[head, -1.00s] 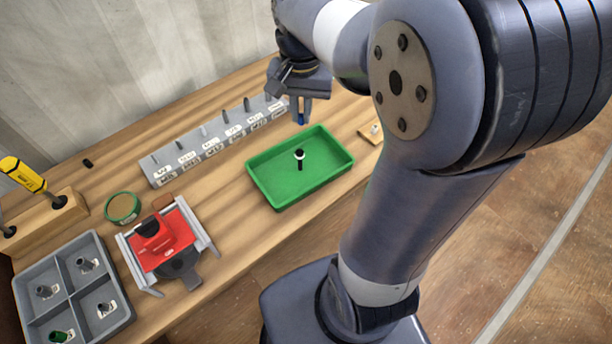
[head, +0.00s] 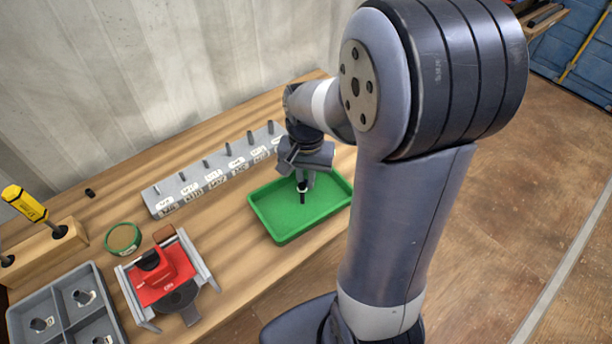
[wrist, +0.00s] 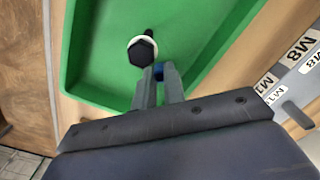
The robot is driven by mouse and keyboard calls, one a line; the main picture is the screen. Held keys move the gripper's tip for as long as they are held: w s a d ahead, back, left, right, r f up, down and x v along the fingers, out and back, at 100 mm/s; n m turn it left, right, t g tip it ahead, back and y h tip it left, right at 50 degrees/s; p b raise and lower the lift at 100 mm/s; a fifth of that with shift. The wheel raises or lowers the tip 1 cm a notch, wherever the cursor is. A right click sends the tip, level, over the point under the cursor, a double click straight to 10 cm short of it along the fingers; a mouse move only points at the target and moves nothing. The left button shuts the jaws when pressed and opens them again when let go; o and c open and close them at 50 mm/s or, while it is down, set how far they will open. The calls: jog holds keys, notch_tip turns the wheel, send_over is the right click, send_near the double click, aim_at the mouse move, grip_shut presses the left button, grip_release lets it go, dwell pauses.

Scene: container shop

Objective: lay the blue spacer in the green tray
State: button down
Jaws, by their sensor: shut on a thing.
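My gripper (head: 306,180) is over the green tray (head: 275,215), pointing down. In the wrist view its fingers (wrist: 159,82) are shut on the blue spacer (wrist: 158,70), and only a small part of the spacer shows between the fingertips. The head view does not show the spacer clearly. The tray (wrist: 100,60) lies below the fingers in the wrist view. A black bolt (head: 302,198) with a white ring near its head stands in the tray. In the wrist view the bolt's hex head (wrist: 142,51) appears right beside the fingertips; I cannot tell whether they touch.
A grey labelled rack (head: 205,180) with several pegs stands behind the tray. To the left are a red fixture (head: 163,280), a green-rimmed round dish (head: 123,238), a grey divided bin (head: 62,305) and a wooden holder with a yellow screwdriver (head: 24,203).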

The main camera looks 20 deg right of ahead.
jog(key=shift+f, duration=0.15)
jog(key=c, duration=1.5)
grip_release()
notch_tip(320, 180, up, 12)
jog(key=shift+p, duration=0.3)
jog(key=shift+w+d, duration=0.1)
jog(key=shift+f, duration=4.2)
jog(key=shift+f, duration=0.1)
